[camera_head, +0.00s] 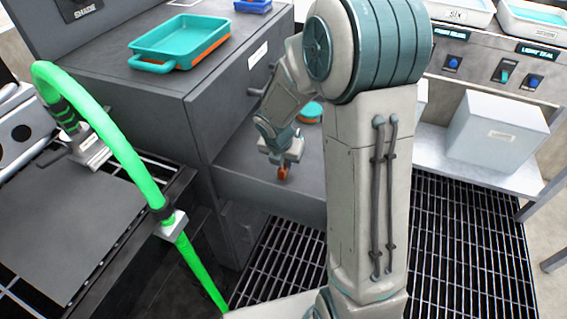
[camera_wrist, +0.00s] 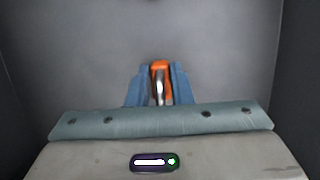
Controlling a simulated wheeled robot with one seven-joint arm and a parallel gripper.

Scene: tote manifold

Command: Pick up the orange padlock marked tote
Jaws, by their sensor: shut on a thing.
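The orange padlock (camera_wrist: 160,66) is between the two blue fingers of my gripper (camera_wrist: 160,88) in the wrist view. A pale metal shackle shows between the fingers, below the orange part. In the head view my gripper (camera_head: 284,168) is shut on the small orange padlock (camera_head: 284,174), inside or over the open grey drawer (camera_head: 250,192). I cannot tell whether the padlock touches the drawer floor. Its marking cannot be read.
A teal tray with an orange base (camera_head: 180,38) sits on the grey cabinet top. A round teal item (camera_head: 311,112) is behind my gripper. A green hose (camera_head: 130,160) arches at the left.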

